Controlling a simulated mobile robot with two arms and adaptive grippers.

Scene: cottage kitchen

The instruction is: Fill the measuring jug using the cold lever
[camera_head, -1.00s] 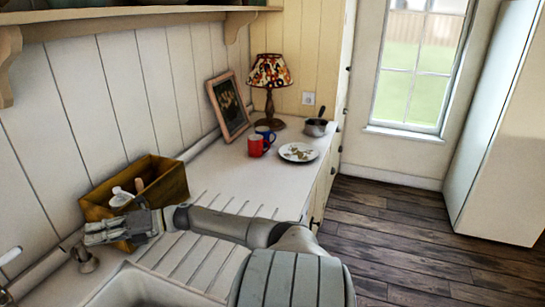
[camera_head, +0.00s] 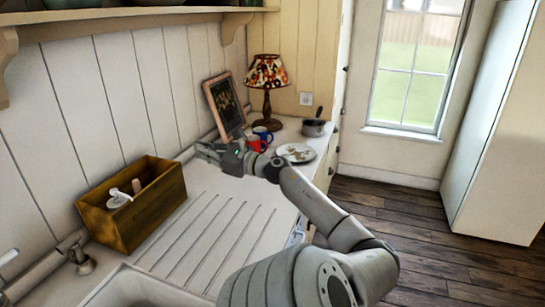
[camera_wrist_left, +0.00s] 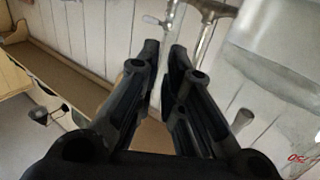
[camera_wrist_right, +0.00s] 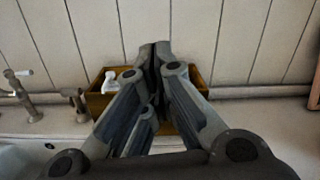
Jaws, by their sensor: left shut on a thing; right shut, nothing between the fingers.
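My right gripper (camera_head: 208,152) is shut and empty, above the back of the worktop near the wall. It also shows in the right wrist view (camera_wrist_right: 155,50), with its fingers together. My left gripper (camera_wrist_left: 163,55) shows only in the left wrist view. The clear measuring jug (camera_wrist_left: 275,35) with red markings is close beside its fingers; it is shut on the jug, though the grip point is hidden. A metal tap (camera_wrist_right: 27,100) with a white-tipped lever (camera_wrist_right: 20,72) stands left in the right wrist view. I cannot tell whether this lever is the cold one.
A wooden box (camera_head: 140,218) holding a white bottle stands by the wall. The pale sink (camera_head: 130,290) is at the front left. A red mug (camera_head: 258,144), a blue mug (camera_head: 263,131), a plate (camera_head: 296,153), a saucepan (camera_head: 314,127) and a lamp (camera_head: 269,75) stand further back.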

